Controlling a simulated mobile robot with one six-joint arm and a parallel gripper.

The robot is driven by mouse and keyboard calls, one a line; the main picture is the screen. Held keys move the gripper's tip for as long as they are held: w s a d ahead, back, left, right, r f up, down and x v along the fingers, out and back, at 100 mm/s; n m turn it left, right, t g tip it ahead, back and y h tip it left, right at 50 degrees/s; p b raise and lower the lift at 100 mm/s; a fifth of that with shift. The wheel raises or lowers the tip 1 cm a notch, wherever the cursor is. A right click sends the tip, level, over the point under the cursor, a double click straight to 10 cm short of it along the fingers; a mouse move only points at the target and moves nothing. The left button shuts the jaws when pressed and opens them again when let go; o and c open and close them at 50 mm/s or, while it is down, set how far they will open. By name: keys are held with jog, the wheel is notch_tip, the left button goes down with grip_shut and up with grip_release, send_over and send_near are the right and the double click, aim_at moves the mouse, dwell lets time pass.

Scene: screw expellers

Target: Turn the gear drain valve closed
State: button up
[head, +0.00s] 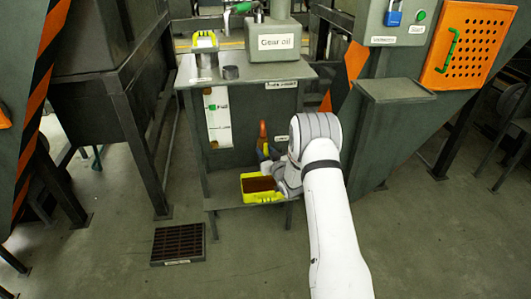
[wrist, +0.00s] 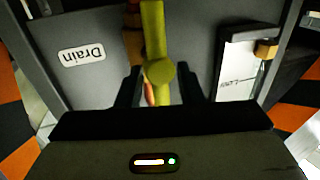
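The gear drain valve shows in the wrist view as a yellow-green handle (wrist: 155,40) with a round hub, running up and down the picture. A "Drain" label (wrist: 83,54), upside down, is on the grey panel beside it. My gripper (wrist: 160,92) is open, with one dark finger on each side of the handle around its hub. I cannot tell whether either finger touches it. In the head view my gripper (head: 275,168) is at the front of the gear oil tank (head: 240,155), and my arm hides most of the valve.
A yellow tray (head: 247,198) with brown contents sits on the low shelf below my gripper. A level gauge (head: 217,115) is on the tank's front left. A floor grate (head: 178,243) lies at front left. Machine frames stand on both sides, with open floor in front.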

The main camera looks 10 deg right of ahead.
jog(key=shift+c, duration=0.4)
grip_shut()
jog(key=shift+f+m+b, duration=0.15)
jog(key=shift+m+b, duration=0.15)
jog(key=shift+b, duration=0.3)
jog(key=m+b, duration=0.1)
jog(key=m+t+b, duration=0.1)
jog(key=m+b, duration=0.1)
jog(key=shift+d+f+b, duration=0.2)
jog(key=shift+d+b, duration=0.05)
jog(key=shift+b, duration=0.05)
jog(key=shift+d+f+m+t+h+b, duration=0.2)
jog(key=shift+m+t+h+b, duration=0.4)
jog(key=shift+m+b, duration=1.95)
jog(key=shift+d+f+m+t+h+b, duration=0.2)
jog(key=shift+m+h+b, duration=0.75)
jog(key=shift+m+b, duration=1.6)
jog(key=shift+d+f+m+t+h+b, duration=0.2)
jog(key=shift+m+t+h+b, duration=0.45)
jog(key=shift+m+b, duration=1.9)
jog(key=shift+r+m+p, duration=0.1)
jog(key=shift+m+p, duration=0.65)
jog(key=shift+m, duration=0.4)
